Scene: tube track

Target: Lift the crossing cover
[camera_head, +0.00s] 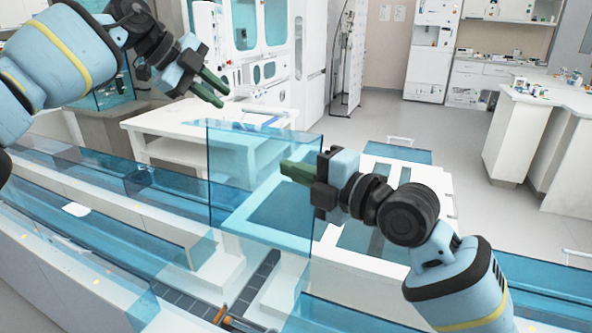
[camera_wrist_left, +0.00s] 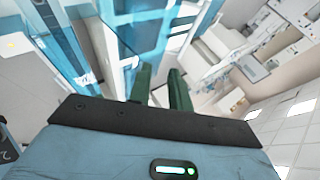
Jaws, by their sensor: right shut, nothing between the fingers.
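A see-through blue panel (camera_head: 240,155), which looks like the crossing cover, stands upright above the gap in the track. A flat light-framed part (camera_head: 245,235) shows through and below it. My right gripper (camera_head: 283,170) is shut with nothing in it, its fingertips pointing left and overlapping the panel's right part. I cannot tell whether they touch it. My left gripper (camera_head: 218,93) is open and empty, raised above and left of the panel. Its two green fingers show apart in the left wrist view (camera_wrist_left: 160,80). A blue see-through surface (camera_wrist_left: 135,35) lies beyond them there.
Blue-covered track (camera_head: 100,185) runs along the left, and more blue cover (camera_head: 545,285) lies at right. A dark roller lane (camera_head: 262,275) and an orange-ended part (camera_head: 220,314) sit below the panel. A white table (camera_head: 165,122) stands behind. Open floor (camera_head: 440,140) lies beyond.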

